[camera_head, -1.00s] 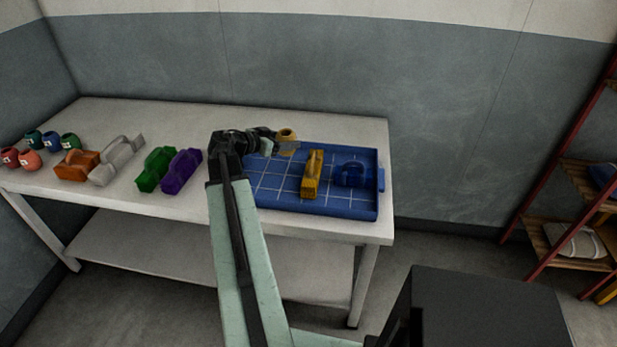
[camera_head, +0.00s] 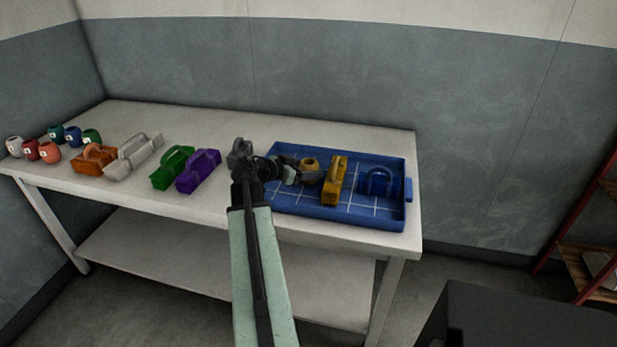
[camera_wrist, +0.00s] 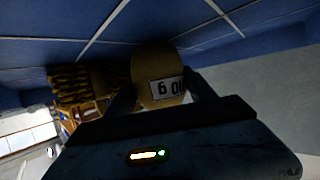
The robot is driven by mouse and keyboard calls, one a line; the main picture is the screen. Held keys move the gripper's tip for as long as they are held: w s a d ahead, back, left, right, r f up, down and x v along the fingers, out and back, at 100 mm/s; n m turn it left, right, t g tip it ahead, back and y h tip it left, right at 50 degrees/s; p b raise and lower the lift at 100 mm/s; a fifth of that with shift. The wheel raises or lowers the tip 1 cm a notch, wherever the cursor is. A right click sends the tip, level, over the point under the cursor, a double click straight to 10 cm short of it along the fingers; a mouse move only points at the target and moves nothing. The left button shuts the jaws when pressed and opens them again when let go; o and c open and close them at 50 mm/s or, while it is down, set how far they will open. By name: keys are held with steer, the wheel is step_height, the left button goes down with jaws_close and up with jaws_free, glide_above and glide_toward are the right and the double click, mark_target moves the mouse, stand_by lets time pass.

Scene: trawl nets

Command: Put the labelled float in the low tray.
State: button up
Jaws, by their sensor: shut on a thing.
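The labelled float (camera_head: 309,164) is a small tan-yellow rounded body with a dark opening on top. In the wrist view the float (camera_wrist: 153,63) shows a white label with dark characters, upside down. My gripper (camera_head: 303,176) is shut on it; in the wrist view my gripper (camera_wrist: 160,93) has a dark finger on each side of it. The low tray (camera_head: 345,209) is blue with white grid lines, and its floor (camera_wrist: 60,45) shows behind the float in the wrist view. The float is within the tray's outline; I cannot tell whether it touches the floor.
A yellow handled block (camera_head: 334,178) stands in the tray close right of the float, and a blue handled piece (camera_head: 379,183) farther right. Purple (camera_head: 199,172), green (camera_head: 172,168), grey (camera_head: 133,154) and orange (camera_head: 94,158) pieces and several small pots stand left on the table (camera_head: 220,217).

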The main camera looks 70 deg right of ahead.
steer(key=shift+r, duration=0.1)
steer(key=shift+f, duration=0.2)
steer(key=o, duration=1.4)
steer(key=shift+r, duration=0.15)
steer(key=shift+w+a+r+p, duration=0.1)
steer(key=shift+a+r+p, duration=0.1)
steer(key=shift+r+p, duration=0.1)
steer(key=p+v, duration=0.4)
steer(key=v, duration=0.6)
steer(key=shift+w+a+r, duration=0.1)
steer(key=shift+w+a, duration=0.05)
steer(key=shift+a, duration=0.1)
steer(key=shift+w+a, duration=0.25)
steer(key=shift+a, duration=0.1)
